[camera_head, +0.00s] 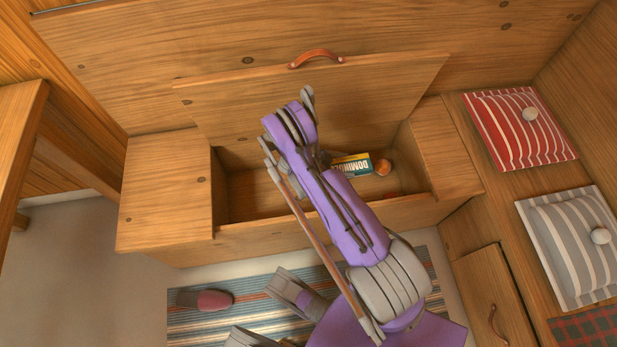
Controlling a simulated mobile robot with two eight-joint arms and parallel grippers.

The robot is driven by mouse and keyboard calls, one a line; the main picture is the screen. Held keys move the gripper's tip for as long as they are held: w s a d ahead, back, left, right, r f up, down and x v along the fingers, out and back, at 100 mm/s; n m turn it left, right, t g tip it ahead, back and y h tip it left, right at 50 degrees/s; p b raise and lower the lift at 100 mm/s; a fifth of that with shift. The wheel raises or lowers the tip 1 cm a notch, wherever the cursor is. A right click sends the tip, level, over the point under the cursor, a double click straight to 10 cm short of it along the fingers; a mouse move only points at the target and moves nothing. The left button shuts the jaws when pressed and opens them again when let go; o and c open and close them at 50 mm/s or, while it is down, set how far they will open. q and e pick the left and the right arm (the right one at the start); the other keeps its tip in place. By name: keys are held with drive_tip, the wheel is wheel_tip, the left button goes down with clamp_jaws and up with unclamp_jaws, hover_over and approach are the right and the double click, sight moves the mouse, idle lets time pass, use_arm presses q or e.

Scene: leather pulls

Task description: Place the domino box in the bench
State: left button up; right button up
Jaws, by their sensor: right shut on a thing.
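The domino box (352,165), dark green and yellow with its lettering upside down, shows within the open bench (262,202). An arm hides its left end. My purple right arm reaches up from the lower right across the bench opening. My right gripper (323,158) is mostly hidden behind that arm at the box's left end, and is shut on the box. I cannot tell whether the box touches the bench floor. The bench lid (225,110) is raised, leaning back, with a leather pull (316,57) on its top edge.
A round orange thing (383,168) is right of the box, with a small red thing (392,195) lower down. Closed bench tops (165,185) flank the opening. Cushions (516,126) line the right seat. A slipper (206,300) lies on the striped rug (250,281).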

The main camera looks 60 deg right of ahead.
wheel_tip(320, 180, down, 10)
drive_tip(key=b, duration=0.2)
drive_tip(key=shift+s+b, duration=0.1)
drive_tip(key=shift+b, duration=0.25)
drive_tip(key=o, duration=1.3)
drive_tip(key=shift+r, duration=0.1)
